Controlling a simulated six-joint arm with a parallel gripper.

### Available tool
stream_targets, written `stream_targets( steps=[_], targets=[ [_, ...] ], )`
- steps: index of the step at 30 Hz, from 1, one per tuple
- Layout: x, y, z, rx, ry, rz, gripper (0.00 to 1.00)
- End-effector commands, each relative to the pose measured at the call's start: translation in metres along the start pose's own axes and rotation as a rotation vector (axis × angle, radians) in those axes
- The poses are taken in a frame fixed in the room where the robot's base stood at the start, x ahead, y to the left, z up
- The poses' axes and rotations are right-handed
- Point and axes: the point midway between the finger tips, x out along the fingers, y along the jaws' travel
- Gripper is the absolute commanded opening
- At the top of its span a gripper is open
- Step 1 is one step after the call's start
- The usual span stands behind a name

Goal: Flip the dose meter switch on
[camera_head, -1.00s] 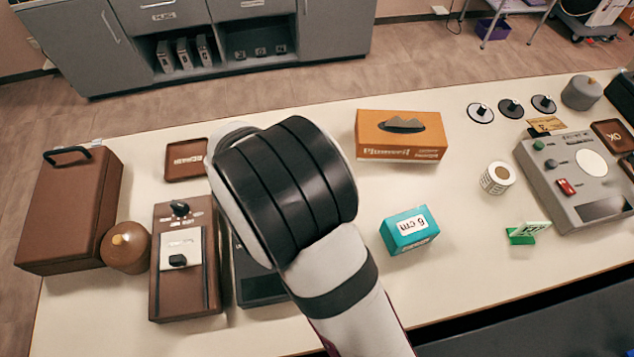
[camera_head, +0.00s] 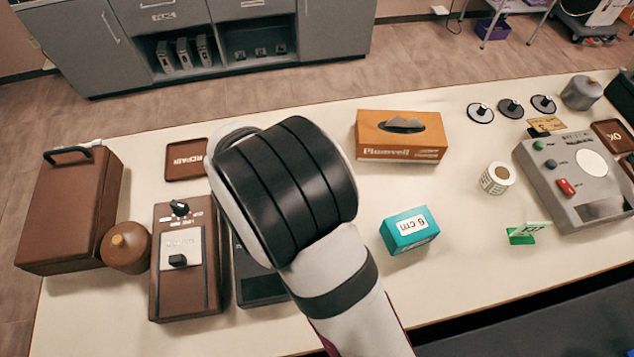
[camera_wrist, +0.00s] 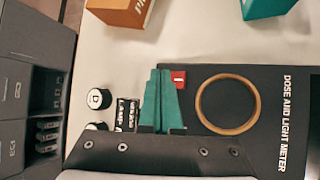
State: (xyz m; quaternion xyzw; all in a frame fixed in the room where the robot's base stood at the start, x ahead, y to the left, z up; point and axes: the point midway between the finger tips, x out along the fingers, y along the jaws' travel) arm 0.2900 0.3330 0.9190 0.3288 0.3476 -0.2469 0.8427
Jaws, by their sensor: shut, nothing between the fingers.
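The dose meter is a dark panel lettered DOSE AND LIGHT METER (camera_wrist: 285,122) with a tan ring (camera_wrist: 228,104) around a dark dial, in the wrist view. A small red switch (camera_wrist: 179,77) sits at its upper left edge. Which way the switch is set is too small to tell. My gripper (camera_wrist: 160,74) has teal fingers, shut and empty, with the tips just left of the switch. I cannot tell whether they touch it. In the head view my arm covers most of the meter; only its dark lower part (camera_head: 262,288) shows.
A brown device (camera_head: 187,285) stands close left of the meter. A grey device (camera_head: 580,180) stands far right.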

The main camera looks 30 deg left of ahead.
Motion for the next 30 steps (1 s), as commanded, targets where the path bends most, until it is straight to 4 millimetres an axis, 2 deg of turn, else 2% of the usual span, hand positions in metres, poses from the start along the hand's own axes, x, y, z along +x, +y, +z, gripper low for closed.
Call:
stream_targets(
  steps=[30],
  targets=[
    [0.010, -0.008, -0.008, -0.004, 0.002, -0.002, 0.00]
  ],
)
